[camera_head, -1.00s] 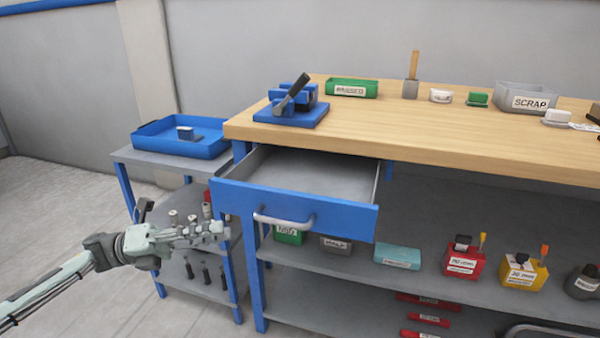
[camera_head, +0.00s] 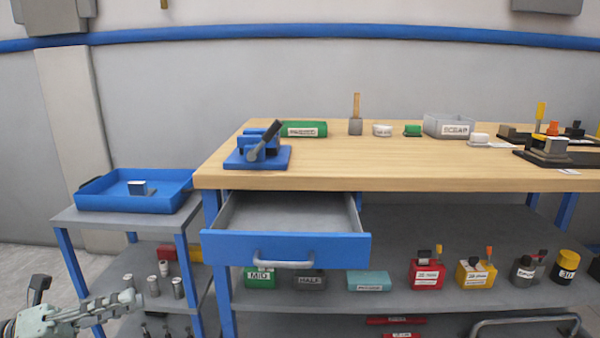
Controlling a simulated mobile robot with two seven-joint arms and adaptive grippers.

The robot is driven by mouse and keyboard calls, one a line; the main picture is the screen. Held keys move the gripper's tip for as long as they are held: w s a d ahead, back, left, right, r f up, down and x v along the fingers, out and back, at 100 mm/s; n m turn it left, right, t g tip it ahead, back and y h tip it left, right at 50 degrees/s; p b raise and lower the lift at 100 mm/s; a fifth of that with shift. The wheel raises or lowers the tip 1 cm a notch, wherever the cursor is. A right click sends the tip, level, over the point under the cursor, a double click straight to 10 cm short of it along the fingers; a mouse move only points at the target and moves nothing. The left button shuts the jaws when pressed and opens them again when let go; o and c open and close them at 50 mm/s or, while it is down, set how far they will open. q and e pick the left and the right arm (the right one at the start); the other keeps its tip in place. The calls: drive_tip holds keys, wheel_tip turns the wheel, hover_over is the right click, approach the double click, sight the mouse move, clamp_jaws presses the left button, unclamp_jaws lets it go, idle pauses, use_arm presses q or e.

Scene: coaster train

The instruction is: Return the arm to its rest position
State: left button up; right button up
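My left gripper (camera_head: 128,300) shows at the lower left of the head view, with the pale green wrist behind it at the frame's bottom edge. It is in front of the grey side stand, left of the open drawer and apart from it. Its fingers point right. I see nothing clearly held, but the fingers are too small and overlapped to tell whether they are open or shut. My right gripper is not in view.
The blue drawer (camera_head: 285,250) stands pulled out under the wooden workbench (camera_head: 400,178). A blue tray (camera_head: 115,200) with a small grey block tops the side stand (camera_head: 75,217). Several metal cylinders and labelled containers sit on lower shelves. A blue clamp fixture (camera_head: 257,155) stands on the bench.

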use_arm(q)
drive_tip(key=w+f+n+t+y, duration=0.75)
drive_tip(key=n+t+y, duration=0.2)
drive_tip(key=n, duration=0.55)
wheel_tip(320, 180, down, 12)
drive_tip(key=s+a+r+n+y+p, duration=0.1)
drive_tip(key=s+a+n+y, duration=0.1)
drive_tip(key=n+y, duration=0.85)
drive_tip(key=s+d+f+n+g, duration=0.1)
drive_tip(key=s+f+n+g, duration=0.2)
drive_tip(key=s, duration=0.5)
drive_tip(key=s+d+f+n+g, duration=0.1)
drive_tip(key=s+f+n+g, duration=0.3)
drive_tip(key=s+f, duration=0.3)
drive_tip(key=s+d+f+n+g+p, duration=0.1)
drive_tip(key=s+f+n+g, duration=0.3)
drive_tip(key=s, duration=0.4)
drive_tip(key=shift+s+d+f+g+y, duration=0.35)
drive_tip(key=shift+f+g, duration=0.25)
drive_tip(key=shift+g, duration=0.35)
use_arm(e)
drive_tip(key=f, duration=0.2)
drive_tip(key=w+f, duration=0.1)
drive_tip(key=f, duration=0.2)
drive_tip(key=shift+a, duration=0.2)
use_arm(q)
drive_tip(key=shift+n, duration=0.25)
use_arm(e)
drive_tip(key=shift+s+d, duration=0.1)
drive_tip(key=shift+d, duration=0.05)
